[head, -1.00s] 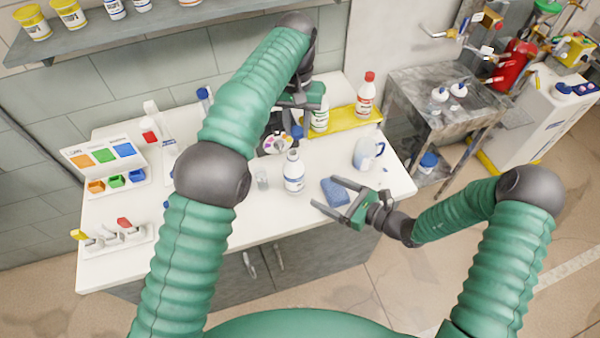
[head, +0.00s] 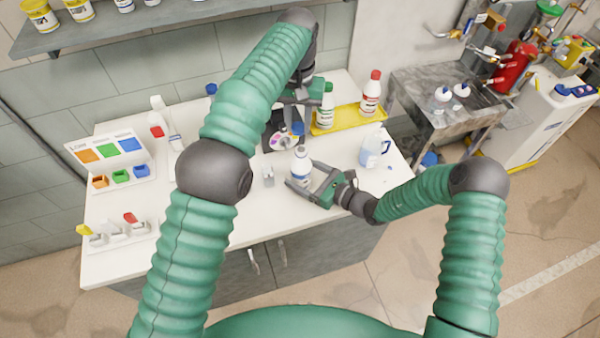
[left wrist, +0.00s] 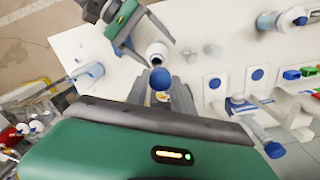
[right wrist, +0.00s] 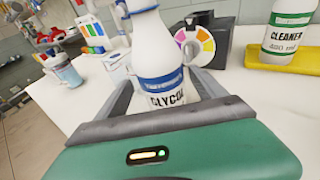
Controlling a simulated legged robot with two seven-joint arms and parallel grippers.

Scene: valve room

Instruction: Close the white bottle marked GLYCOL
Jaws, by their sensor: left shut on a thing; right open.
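The white bottle marked GLYCOL (head: 301,166) stands upright near the front of the counter. It has a blue-banded label (right wrist: 160,88) and its open mouth shows in the left wrist view (left wrist: 157,50). My left gripper (head: 298,120) is shut on a blue cap (left wrist: 160,80) and holds it in the air behind the bottle, apart from its mouth. My right gripper (head: 303,177) is open, with its fingers on either side of the bottle's lower body. I cannot tell whether they touch it.
A yellow tray (head: 345,119) holds a green-capped CLEANER bottle (right wrist: 290,35) and a red-capped bottle (head: 371,93) at the back right. A dark device with a colour wheel (right wrist: 198,45) stands behind the bottle.

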